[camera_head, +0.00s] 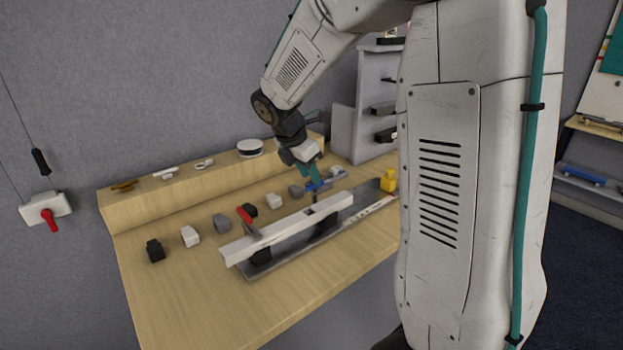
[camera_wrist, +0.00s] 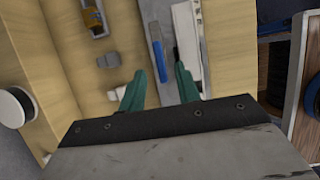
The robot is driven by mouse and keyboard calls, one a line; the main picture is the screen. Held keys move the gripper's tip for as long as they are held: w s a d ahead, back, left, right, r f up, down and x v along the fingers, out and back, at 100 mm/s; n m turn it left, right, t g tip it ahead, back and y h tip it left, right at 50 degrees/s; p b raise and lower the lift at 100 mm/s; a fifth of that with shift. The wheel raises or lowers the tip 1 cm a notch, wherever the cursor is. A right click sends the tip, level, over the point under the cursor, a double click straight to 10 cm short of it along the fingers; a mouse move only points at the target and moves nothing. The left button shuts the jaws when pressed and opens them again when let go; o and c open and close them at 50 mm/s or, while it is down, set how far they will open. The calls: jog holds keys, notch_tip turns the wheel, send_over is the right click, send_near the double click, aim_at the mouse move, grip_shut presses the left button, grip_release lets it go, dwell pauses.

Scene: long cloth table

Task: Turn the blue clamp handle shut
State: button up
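The blue clamp handle (camera_head: 314,187) is near the right part of a long pale bar (camera_head: 290,225) on a dark base plate (camera_head: 262,268). In the wrist view the blue handle (camera_wrist: 157,58) is a narrow strip lying along the bar, seen between my fingertips. My gripper (camera_head: 309,181) is just above the handle, pointing down. In the wrist view its teal fingers (camera_wrist: 160,70) are spread apart, one on each side of the handle's end. I cannot tell whether they touch it.
Several small grey, white and black blocks (camera_head: 221,222) stand in a row behind the bar. A wooden ledge (camera_head: 140,207) runs along the back with a round white item (camera_head: 250,147). A yellow block (camera_head: 388,181) stands at the right. The front left of the table is clear.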

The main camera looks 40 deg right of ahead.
aim_at(319, 187)
jog(key=shift+x, duration=1.3)
grip_shut()
